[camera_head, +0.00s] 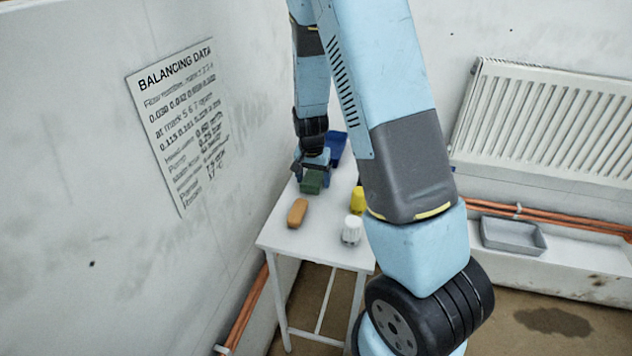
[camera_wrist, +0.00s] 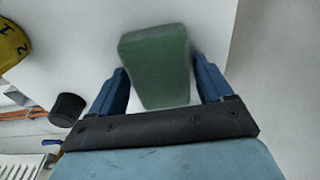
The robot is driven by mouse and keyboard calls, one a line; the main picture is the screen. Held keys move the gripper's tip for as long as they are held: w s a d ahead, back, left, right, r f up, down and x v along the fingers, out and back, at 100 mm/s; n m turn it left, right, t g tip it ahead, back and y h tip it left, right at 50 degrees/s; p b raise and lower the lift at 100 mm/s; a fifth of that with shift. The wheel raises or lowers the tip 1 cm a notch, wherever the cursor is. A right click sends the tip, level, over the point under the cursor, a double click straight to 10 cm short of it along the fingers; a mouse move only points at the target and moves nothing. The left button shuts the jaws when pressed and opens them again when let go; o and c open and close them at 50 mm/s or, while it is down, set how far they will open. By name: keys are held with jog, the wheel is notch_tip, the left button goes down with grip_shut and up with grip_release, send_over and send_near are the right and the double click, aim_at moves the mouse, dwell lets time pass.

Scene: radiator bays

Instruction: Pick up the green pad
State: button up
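The green pad (camera_head: 312,182) is a small dark green block at the far left part of the white table (camera_head: 283,237). My gripper (camera_head: 315,163) is right above it, pointing down at it. In the wrist view, the green pad (camera_wrist: 158,65) lies between and past the fingertips of my gripper (camera_wrist: 162,85). Narrow pale gaps show between the pad and both blue fingers, so the gripper looks open around it. The pad's underside is hidden.
On the table are an orange-brown block (camera_head: 297,212), a white ridged knob (camera_head: 352,229), a yellow object (camera_head: 358,199) partly behind my arm, and a blue bin (camera_head: 336,147). A wall stands close on the left. A grey tray (camera_head: 513,236) lies below the radiator (camera_head: 545,125).

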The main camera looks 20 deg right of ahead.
jog(key=c, duration=0.8)
jog(key=shift+r, duration=0.1)
jog(key=shift+r, duration=0.25)
notch_tip(320, 180, up, 2)
jog(key=shift+r, duration=0.1)
jog(key=s+r, duration=0.2)
jog(key=r, duration=0.1)
jog(key=s+r, duration=0.3)
jog(key=shift+r, duration=0.1)
jog(key=s+r, duration=0.4)
jog(key=s, duration=0.5)
jog(key=shift+d, duration=0.1)
